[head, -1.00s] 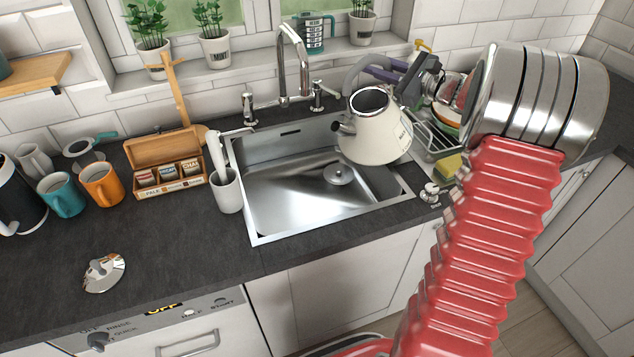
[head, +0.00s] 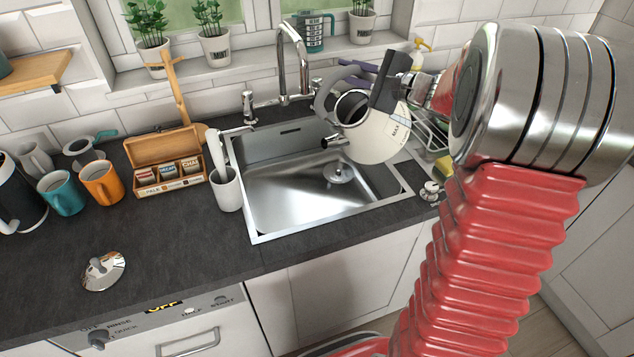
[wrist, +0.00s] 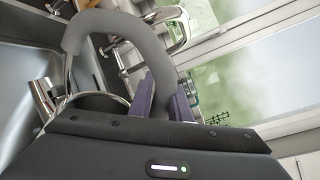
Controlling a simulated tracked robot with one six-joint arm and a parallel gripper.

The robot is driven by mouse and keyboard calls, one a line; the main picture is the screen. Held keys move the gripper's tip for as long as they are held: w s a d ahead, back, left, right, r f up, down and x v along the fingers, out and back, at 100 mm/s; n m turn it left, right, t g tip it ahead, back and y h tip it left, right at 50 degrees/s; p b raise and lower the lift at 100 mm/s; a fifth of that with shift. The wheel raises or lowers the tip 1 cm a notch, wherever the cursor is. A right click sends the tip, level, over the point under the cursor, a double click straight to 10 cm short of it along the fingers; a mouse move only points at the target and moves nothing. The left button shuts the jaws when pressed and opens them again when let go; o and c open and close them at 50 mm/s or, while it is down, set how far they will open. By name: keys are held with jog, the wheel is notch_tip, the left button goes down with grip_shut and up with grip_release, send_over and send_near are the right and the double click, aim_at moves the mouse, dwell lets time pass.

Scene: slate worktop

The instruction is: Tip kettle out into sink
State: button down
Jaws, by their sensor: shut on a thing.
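The cream kettle (head: 378,135) hangs over the right part of the steel sink (head: 290,190), tilted with its spout (head: 335,142) to the left and its open mouth showing. My gripper (head: 388,78) is shut on the kettle's grey handle (head: 326,88). In the wrist view the grey handle (wrist: 90,28) curves up between my gripper's purple fingers (wrist: 165,100). The spout (wrist: 42,95) also shows there, over the basin. I see no stream of water. A round metal lid (head: 104,272) lies on the worktop at the left front.
The tap (head: 291,60) stands behind the sink, left of the kettle. A dish rack (head: 432,135) is at the right. A white cup (head: 227,190) stands at the sink's left edge, with a tea box (head: 168,172) and mugs (head: 101,184) beyond. The basin is clear.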

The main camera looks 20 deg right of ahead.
jog(key=shift+s+a+n, duration=0.15)
jog(key=shift+a+n, duration=0.25)
jog(key=shift+a, duration=0.25)
jog(key=shift+s+a+n, duration=0.15)
jog(key=shift+a+n, duration=0.25)
jog(key=shift+a, duration=0.5)
jog(key=shift+s+a+f+n+h, duration=0.1)
jog(key=shift+a+f+n+h, duration=0.05)
jog(key=shift+n+h, duration=0.15)
jog(key=s+a+r+n+h+b, duration=0.1)
jog(key=a+r+n+b, duration=0.1)
jog(key=a+r, duration=0.2)
jog(key=shift+a+r+n+b, duration=0.35)
jog(key=shift+a+r+n, duration=0.05)
jog(key=shift+r, duration=1.1)
jog(key=s+a+f+n+b, duration=0.1)
jog(key=a+f+b, duration=0.1)
jog(key=f, duration=0.4)
jog(key=s+a+f+n+h+b, duration=0.1)
jog(key=a+f+n+b, duration=0.1)
jog(key=a+f, duration=0.3)
jog(key=shift+f+b, duration=0.6)
jog(key=shift+f, duration=0.3)
